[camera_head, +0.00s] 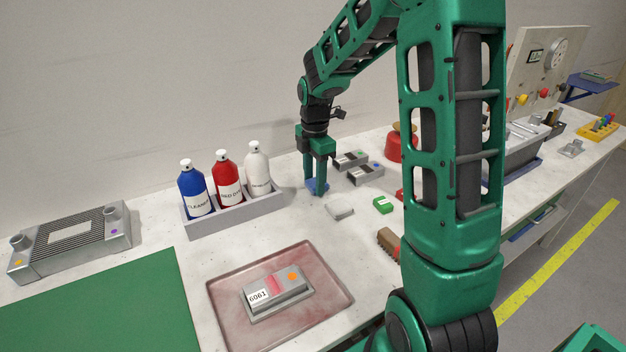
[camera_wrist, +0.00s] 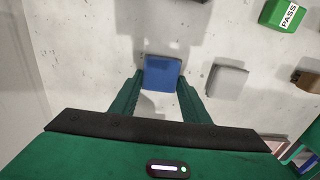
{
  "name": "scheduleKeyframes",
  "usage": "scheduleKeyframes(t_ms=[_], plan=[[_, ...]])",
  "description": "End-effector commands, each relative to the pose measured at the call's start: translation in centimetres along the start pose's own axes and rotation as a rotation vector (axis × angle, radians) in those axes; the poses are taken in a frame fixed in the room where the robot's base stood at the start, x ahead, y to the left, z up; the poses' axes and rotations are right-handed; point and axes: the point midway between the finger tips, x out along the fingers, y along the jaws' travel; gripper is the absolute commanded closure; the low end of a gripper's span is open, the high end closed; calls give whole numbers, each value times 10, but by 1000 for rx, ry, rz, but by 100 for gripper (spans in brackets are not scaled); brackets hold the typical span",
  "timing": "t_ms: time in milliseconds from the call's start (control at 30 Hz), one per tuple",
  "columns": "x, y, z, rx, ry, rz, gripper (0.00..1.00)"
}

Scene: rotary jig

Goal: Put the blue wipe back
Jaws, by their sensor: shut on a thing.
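The blue wipe (camera_head: 317,186) is between the fingertips of my gripper (camera_head: 318,188), at the bench surface to the right of the bottle tray. In the wrist view the blue wipe (camera_wrist: 161,72) shows as a flat blue square between the two green fingers of my gripper (camera_wrist: 161,85). The gripper is shut on it and points down. I cannot tell whether the wipe touches the bench. A pale grey wipe or pad (camera_head: 340,208) lies just in front of it, and it also shows to the right in the wrist view (camera_wrist: 228,81).
A grey tray (camera_head: 236,216) holds blue, red and white bottles at left. A green PASS block (camera_head: 383,205) and grey blocks (camera_head: 365,173) lie to the right. A reddish tray (camera_head: 225,315) with a grey part (camera_head: 277,292) is in front. My arm hides part of the bench.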

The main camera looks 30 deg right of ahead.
Motion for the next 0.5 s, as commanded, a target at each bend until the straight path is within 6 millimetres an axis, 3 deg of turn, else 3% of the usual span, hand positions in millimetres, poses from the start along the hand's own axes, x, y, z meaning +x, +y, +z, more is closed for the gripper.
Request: scheduleKeyframes(t_ms=[100,133,200,500], plan=[[2,0,0,0,0,-1,82],[2,0,0,0,0,-1,56],[2,0,0,0,0,0,39],[1,0,0,0,0,0,39]])
